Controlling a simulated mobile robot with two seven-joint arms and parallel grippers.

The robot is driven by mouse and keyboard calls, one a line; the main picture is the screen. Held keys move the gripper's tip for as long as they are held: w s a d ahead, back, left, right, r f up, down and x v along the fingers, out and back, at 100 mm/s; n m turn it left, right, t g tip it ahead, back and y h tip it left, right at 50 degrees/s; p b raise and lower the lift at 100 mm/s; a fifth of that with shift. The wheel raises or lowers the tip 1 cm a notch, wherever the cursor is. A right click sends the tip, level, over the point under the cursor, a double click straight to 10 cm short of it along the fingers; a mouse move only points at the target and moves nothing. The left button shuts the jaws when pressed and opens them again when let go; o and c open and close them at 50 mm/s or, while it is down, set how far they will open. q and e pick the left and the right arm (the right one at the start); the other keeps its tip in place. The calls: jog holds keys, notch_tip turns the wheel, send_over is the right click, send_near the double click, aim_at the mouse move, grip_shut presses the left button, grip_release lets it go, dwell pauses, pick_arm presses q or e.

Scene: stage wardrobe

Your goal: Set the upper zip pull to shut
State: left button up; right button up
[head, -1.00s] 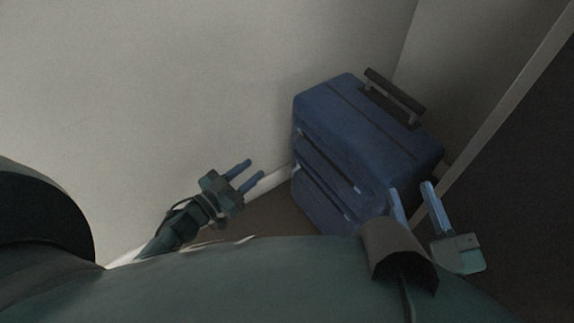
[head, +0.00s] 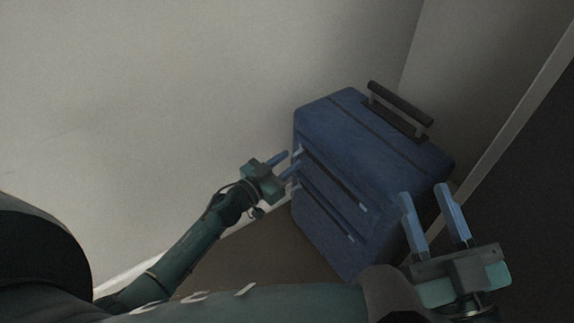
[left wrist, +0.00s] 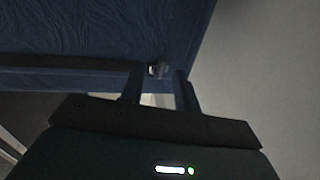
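A blue suitcase (head: 370,140) stands upright in the corner, with two dark zip lines across its front. The upper zip line (head: 335,180) has a pale piece (head: 363,209) at its right end. My left gripper (head: 287,163) is open at the suitcase's left front edge, near the left end of the upper zip. In the left wrist view a small metal piece (left wrist: 157,70), seemingly the upper zip pull, lies between the spread fingertips, with gaps beside it. Contact cannot be told. My right gripper (head: 424,190) is open and empty, in front of the suitcase's right side.
The lower zip line (head: 325,212) runs just below the upper one. A dark handle (head: 401,103) stands on the suitcase top. A pale wall (head: 180,90) is close behind and left, and a panel edge (head: 510,115) rises at the right. Brown floor (head: 245,255) is clear in front.

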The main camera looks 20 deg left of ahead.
pick_arm(q)
jog(key=shift+w+d, duration=0.1)
jog(key=shift+w, duration=0.1)
grip_shut()
dwell(0.6)
